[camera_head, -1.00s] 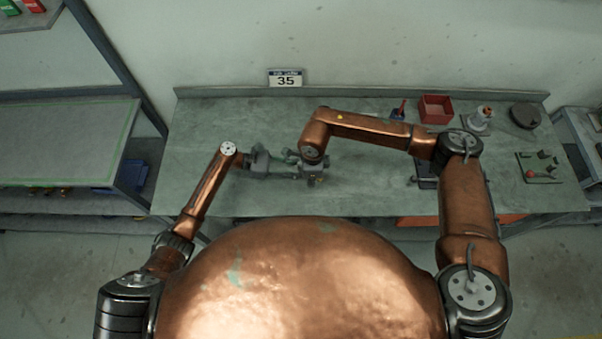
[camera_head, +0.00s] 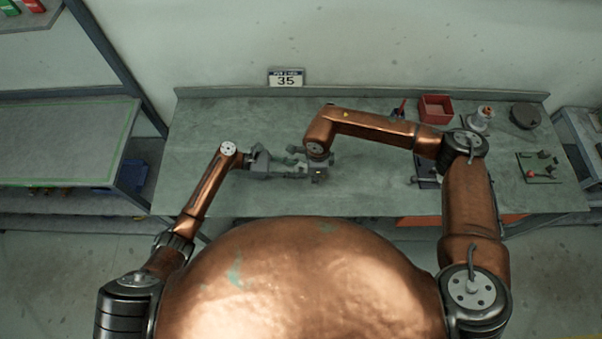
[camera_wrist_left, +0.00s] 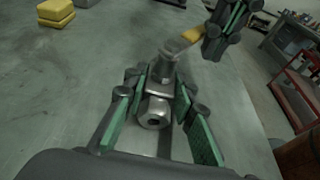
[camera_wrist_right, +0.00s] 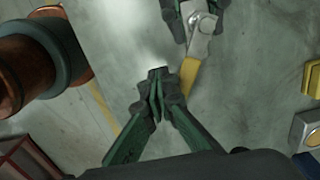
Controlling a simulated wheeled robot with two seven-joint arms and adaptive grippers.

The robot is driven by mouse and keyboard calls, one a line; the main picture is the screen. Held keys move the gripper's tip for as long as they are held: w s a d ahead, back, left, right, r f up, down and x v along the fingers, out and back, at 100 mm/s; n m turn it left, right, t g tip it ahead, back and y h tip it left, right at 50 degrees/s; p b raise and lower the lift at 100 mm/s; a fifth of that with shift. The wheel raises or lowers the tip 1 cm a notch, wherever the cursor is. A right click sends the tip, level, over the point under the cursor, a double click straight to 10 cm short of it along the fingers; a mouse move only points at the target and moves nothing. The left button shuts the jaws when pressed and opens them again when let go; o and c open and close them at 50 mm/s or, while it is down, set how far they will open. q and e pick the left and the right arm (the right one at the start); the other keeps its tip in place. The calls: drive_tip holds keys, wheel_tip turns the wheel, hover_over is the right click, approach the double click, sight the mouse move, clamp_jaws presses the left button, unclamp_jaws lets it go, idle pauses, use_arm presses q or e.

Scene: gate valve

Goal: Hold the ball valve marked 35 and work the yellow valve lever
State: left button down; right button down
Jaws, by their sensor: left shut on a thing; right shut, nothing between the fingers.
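The metal ball valve (camera_wrist_left: 154,108) lies between the green-padded fingers of my left gripper (camera_wrist_left: 157,88), which is shut on its body. Its yellow lever (camera_wrist_left: 186,40) points away toward my right gripper (camera_wrist_left: 225,30). In the right wrist view the lever (camera_wrist_right: 189,78) extends down from the valve's silver pivot (camera_wrist_right: 203,24). My right gripper (camera_wrist_right: 161,76) is shut and empty, with its tips just left of the lever; I cannot tell whether they touch it. In the head view the left gripper (camera_head: 290,168) and right gripper (camera_head: 318,173) meet over the bench, largely hiding the valve.
A sign marked 35 (camera_head: 286,79) stands at the back of the workbench (camera_head: 220,115). A red bin (camera_head: 435,109), a dark round object (camera_head: 525,116) and a small tray (camera_head: 538,172) are at the right. Yellow blocks (camera_wrist_left: 56,12) lie near the valve. The bench's left part is clear.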

drive_tip(key=shift+w+d, duration=0.35)
drive_tip(key=shift+d, duration=0.05)
drive_tip(key=shift+w+d, duration=0.45)
drive_tip(key=shift+w, duration=0.25)
idle(0.6)
drive_tip(key=shift+w+d, duration=0.3)
drive_tip(key=shift+w, duration=0.15)
drive_tip(key=shift+s+a, duration=0.1)
drive_tip(key=shift+s, duration=0.05)
drive_tip(key=shift+s+a, duration=0.15)
drive_tip(key=shift+s, duration=0.15)
